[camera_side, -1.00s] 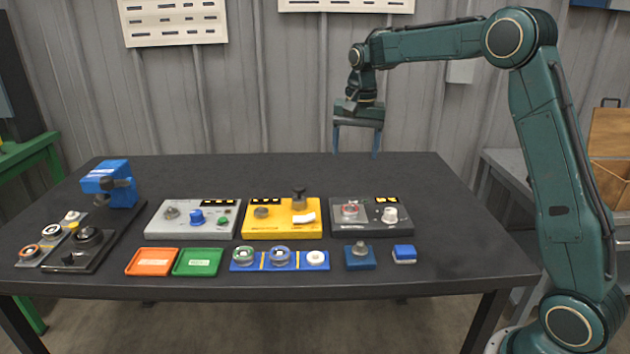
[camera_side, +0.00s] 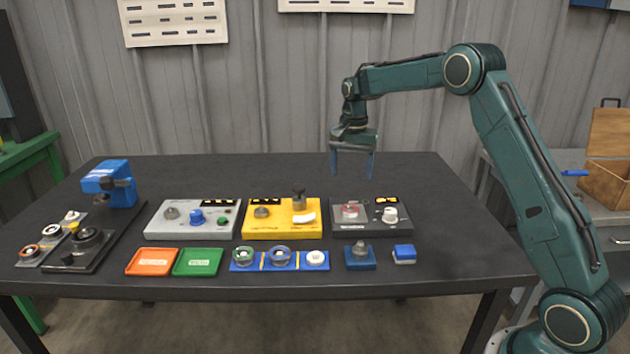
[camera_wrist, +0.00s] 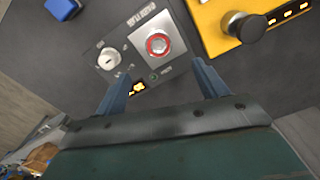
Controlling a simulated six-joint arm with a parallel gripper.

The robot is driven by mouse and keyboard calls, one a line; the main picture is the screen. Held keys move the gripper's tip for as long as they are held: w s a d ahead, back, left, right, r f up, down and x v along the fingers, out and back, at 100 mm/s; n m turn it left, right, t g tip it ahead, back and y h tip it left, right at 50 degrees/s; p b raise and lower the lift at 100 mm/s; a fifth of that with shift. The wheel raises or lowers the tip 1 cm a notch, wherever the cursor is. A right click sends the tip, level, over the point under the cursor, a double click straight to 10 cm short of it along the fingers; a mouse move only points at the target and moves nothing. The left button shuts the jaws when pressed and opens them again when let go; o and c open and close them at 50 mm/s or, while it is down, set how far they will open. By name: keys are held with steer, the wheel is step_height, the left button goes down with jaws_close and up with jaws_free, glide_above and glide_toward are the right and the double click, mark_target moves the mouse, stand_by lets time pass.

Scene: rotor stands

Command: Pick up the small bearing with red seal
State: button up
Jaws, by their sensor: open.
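A small red-ringed round part (camera_side: 350,210), which looks like the bearing with the red seal, sits on the left half of the dark grey station (camera_side: 370,230). In the wrist view the red-ringed part (camera_wrist: 158,44) sits on a silver square plate. My gripper (camera_side: 352,174) is open and empty, high above the back of the table behind that station. In the wrist view the red-ringed part shows just beyond the gap between the fingers (camera_wrist: 162,72).
A yellow station (camera_side: 282,232) with a black-topped knob stands left of the dark grey one. A blue rack (camera_side: 270,265), a blue block with a knob (camera_side: 360,261) and a blue-and-white block (camera_side: 404,253) lie in front. The table's back right is clear.

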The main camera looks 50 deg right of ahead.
steer(key=shift+f, duration=2.9)
steer(key=shift+f, duration=0.1)
steer(key=shift+s+f, duration=0.15)
steer(key=shift+f, duration=2.35)
steer(key=shift+c, duration=0.4)
steer(key=c, duration=1.1)
steer(key=shift+r, duration=0.15)
step_height(320, 180, up, 20)
steer(key=shift+f, duration=0.1)
